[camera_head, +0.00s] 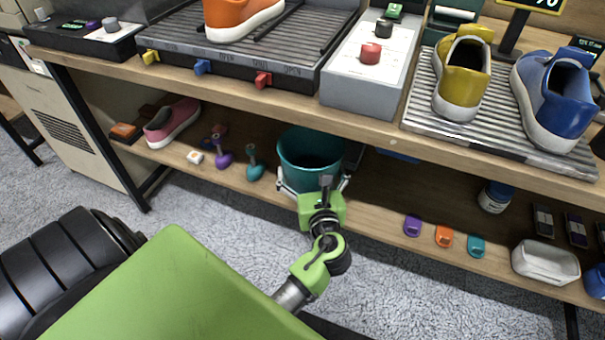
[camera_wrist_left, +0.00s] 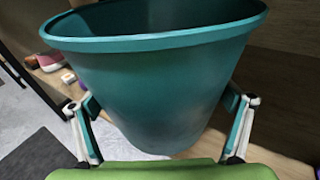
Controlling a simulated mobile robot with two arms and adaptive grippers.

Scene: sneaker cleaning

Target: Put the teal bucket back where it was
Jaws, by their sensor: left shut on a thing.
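The teal bucket (camera_head: 298,158) is upright at the lower shelf, near the shelf's middle. It also fills the middle of the left wrist view (camera_wrist_left: 150,85), with its rim open at the top. My left gripper (camera_head: 314,186) is shut on the bucket, with one finger against each side of its wall. The bucket's base is hidden behind the gripper, so I cannot tell whether it touches the shelf. My right gripper is not in view.
On the lower shelf (camera_head: 370,216), a purple brush (camera_head: 222,160) and a teal brush (camera_head: 254,172) stand left of the bucket. A pink sneaker (camera_head: 172,122) lies farther left. Several small coloured pieces and a white tray (camera_head: 545,262) lie right. The upper tabletop overhangs the bucket.

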